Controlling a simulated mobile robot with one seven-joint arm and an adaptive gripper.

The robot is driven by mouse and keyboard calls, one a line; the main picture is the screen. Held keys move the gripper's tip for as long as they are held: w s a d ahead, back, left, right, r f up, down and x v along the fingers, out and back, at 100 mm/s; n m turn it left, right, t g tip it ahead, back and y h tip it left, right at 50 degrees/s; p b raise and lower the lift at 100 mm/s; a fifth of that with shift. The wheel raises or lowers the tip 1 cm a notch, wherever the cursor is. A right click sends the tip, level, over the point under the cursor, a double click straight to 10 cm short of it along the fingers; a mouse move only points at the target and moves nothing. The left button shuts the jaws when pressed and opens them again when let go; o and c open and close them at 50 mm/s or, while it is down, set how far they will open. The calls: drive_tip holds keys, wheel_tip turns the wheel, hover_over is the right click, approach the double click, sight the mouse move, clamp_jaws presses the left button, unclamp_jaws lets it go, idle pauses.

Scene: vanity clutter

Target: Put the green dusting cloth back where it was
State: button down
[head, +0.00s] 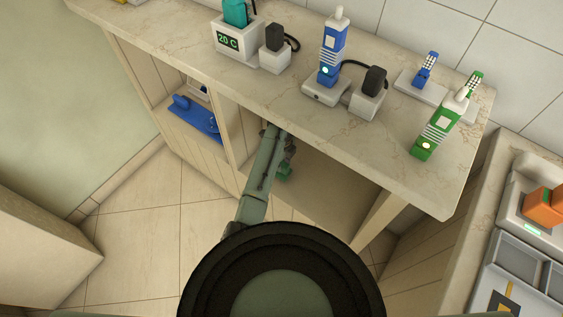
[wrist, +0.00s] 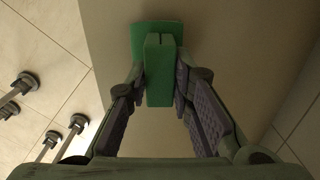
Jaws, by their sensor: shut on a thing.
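The green dusting cloth (wrist: 158,95) is between the two fingers of my gripper (wrist: 160,72) in the wrist view. It shows as an upright green block with a wider, flat green part behind it, over a plain beige surface. In the head view, my gripper (head: 287,152) is inside the open right-hand compartment (head: 325,190) under the countertop. A small part of the green cloth (head: 284,173) shows beside it. The arm hides much of the gripper there. I cannot tell whether the cloth touches the compartment floor.
The stone countertop (head: 180,48) overhangs the compartment. On it stand a blue device (head: 333,50), a green device (head: 437,133) and a white box reading 20 C (head: 232,42). A divider (head: 237,135) separates the left compartment, which holds a blue item (head: 200,122). Tiled floor (head: 140,220) lies in front.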

drive_tip(key=shift+f, duration=0.25)
drive_tip(key=c, duration=1.4)
unclamp_jaws()
wheel_tip(320, 180, up, 12)
drive_tip(key=shift+r+b, duration=0.1)
drive_tip(key=shift+b, duration=0.75)
